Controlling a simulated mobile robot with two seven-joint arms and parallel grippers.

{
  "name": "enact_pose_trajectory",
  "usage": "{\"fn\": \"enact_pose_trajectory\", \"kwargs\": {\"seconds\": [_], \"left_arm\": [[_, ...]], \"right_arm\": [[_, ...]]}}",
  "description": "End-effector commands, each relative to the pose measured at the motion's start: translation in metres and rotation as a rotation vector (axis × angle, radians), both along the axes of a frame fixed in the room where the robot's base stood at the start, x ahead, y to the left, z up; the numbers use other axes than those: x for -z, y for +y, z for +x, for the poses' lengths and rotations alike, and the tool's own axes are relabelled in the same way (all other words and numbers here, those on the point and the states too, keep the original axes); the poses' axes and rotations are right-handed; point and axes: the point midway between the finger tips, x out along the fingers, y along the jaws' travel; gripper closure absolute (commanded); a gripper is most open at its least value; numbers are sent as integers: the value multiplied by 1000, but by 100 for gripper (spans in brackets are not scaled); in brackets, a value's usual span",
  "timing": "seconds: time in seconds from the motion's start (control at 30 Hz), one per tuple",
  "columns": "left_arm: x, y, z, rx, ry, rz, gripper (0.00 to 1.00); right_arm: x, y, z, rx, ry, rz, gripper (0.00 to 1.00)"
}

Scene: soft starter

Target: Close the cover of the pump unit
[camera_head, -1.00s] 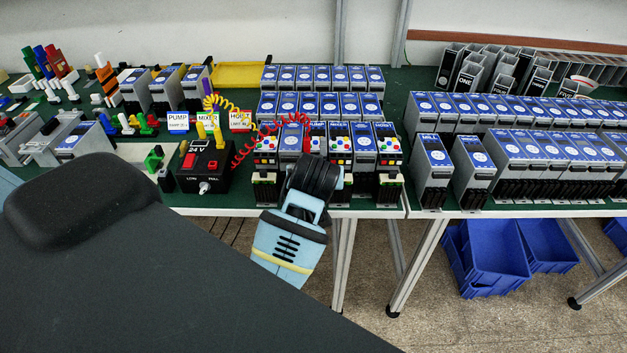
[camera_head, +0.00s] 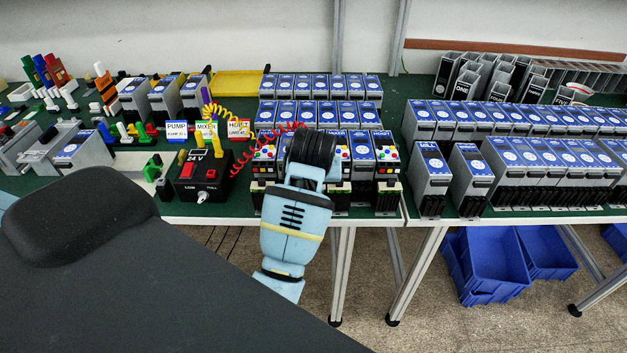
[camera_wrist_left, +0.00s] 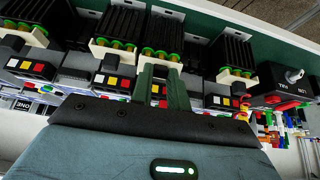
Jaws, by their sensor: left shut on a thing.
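Several grey units with blue tops stand in rows on the green bench. The front ones carry coloured buttons, such as the leftmost button unit (camera_head: 264,157); their button panels also show in the left wrist view (camera_wrist_left: 112,82). My left gripper (camera_wrist_left: 162,75) has its two green fingers at one of these front units, shut on a part of it. In the head view the black wrist hides the fingertips and most of that unit. I cannot tell whether this is the pump unit or how its cover stands. The PUMP label card (camera_head: 177,130) stands to the left. My right gripper is not in view.
A black 24 V box (camera_head: 202,172) with a red coiled cable (camera_head: 240,160) stands left of the front units. More units (camera_head: 432,170) fill the right bench. Blue bins (camera_head: 492,262) are below it. Small coloured parts crowd the left end.

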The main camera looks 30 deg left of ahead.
Motion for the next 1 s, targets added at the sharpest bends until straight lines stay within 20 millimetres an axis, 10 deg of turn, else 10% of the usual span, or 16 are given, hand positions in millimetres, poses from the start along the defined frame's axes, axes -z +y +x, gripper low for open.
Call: {"fn": "enact_pose_trajectory", "kwargs": {"seconds": [0.2,0.57,1.0], "left_arm": [[0,0,0,-1,-2,2,63],[-4,-1,-1,-1,-3,1,62],[-57,-18,-28,0,-6,2,62]], "right_arm": [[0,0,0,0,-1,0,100],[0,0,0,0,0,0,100],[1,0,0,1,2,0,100]]}}
